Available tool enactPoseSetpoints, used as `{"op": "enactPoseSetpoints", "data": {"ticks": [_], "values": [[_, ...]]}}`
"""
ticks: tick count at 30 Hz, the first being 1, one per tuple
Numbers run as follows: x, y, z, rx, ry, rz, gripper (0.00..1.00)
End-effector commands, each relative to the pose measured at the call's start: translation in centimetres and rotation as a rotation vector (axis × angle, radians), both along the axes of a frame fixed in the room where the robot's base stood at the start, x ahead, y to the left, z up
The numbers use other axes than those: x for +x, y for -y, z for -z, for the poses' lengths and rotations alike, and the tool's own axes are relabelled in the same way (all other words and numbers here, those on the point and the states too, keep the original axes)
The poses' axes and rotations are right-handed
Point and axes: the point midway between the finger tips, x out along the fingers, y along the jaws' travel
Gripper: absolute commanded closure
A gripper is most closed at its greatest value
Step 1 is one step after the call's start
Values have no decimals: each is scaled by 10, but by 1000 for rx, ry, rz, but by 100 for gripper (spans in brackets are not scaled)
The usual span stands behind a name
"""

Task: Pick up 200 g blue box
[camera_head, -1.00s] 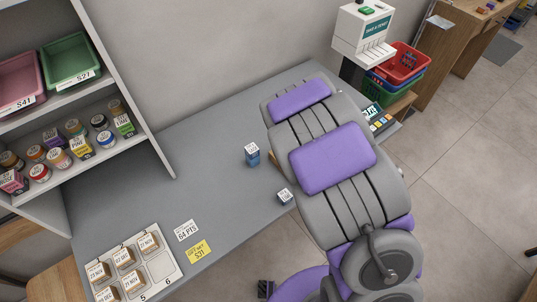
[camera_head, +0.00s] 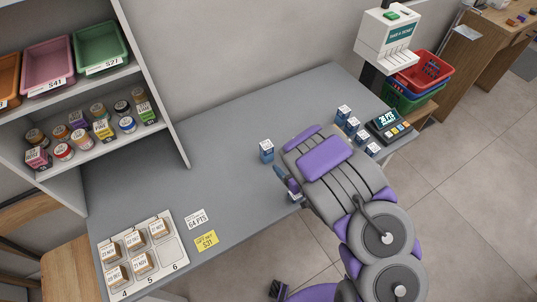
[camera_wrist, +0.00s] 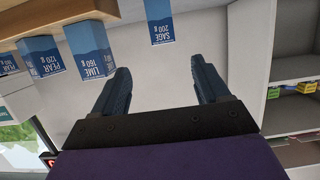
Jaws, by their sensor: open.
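The blue box labelled SAGE 200 g (camera_wrist: 160,28) shows upside down at the top of the wrist view. It is beyond my fingertips, roughly in line with the gap between them and apart from both. It appears to be the lone blue box with a white top (camera_head: 267,152) on the grey counter (camera_head: 235,185) in the head view. My gripper (camera_wrist: 160,70) is open and empty. In the head view only part of a dark blue finger shows, just in front of that box; my arm hides the rest.
Blue LIME 160 g (camera_wrist: 90,48) and PEAR 120 g (camera_wrist: 41,56) boxes show left in the wrist view. Several blue boxes (camera_head: 352,125) stand by a payment terminal (camera_head: 388,125). A shelf (camera_head: 90,80) stands left.

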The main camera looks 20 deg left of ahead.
Motion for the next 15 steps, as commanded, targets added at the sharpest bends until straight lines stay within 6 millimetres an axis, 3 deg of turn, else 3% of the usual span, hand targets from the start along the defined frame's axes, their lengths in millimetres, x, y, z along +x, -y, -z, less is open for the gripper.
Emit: {"op": "enactPoseSetpoints", "data": {"ticks": [15], "values": [[26,-30,12,6,7,-1,25]]}}
